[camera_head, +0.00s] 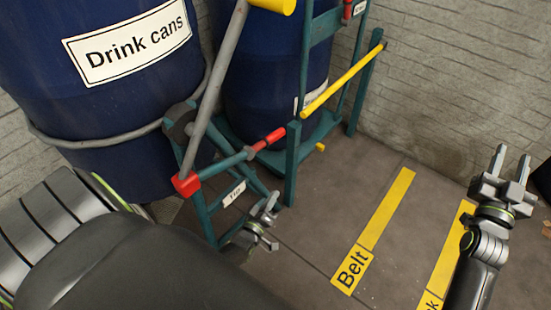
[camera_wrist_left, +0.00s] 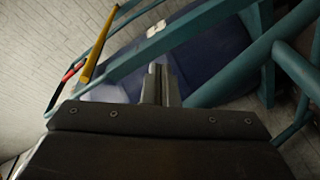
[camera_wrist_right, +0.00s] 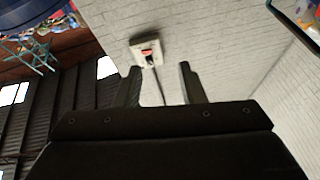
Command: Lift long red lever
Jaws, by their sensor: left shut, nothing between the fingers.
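A short bar with a red grip (camera_head: 269,139) sticks out from the teal frame in the head view. A long grey rod (camera_head: 215,90) rises from a red block (camera_head: 186,184) to a yellow end at the top. I cannot tell for sure which part is the long red lever. My left gripper (camera_head: 270,212) is shut and empty, low in front of the teal frame and below the red grip, apart from it. Its closed fingers show in the left wrist view (camera_wrist_left: 160,85). My right gripper (camera_head: 508,165) is open and empty at the far right; its spread fingers show in the right wrist view (camera_wrist_right: 160,85).
A blue barrel (camera_head: 40,80) labelled "Drink cans" and a second blue barrel (camera_head: 262,65) stand behind the teal frame (camera_head: 292,165). A yellow bar (camera_head: 342,82) slants across the frame's right side. Floor with yellow strips (camera_head: 387,209) is clear to the right.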

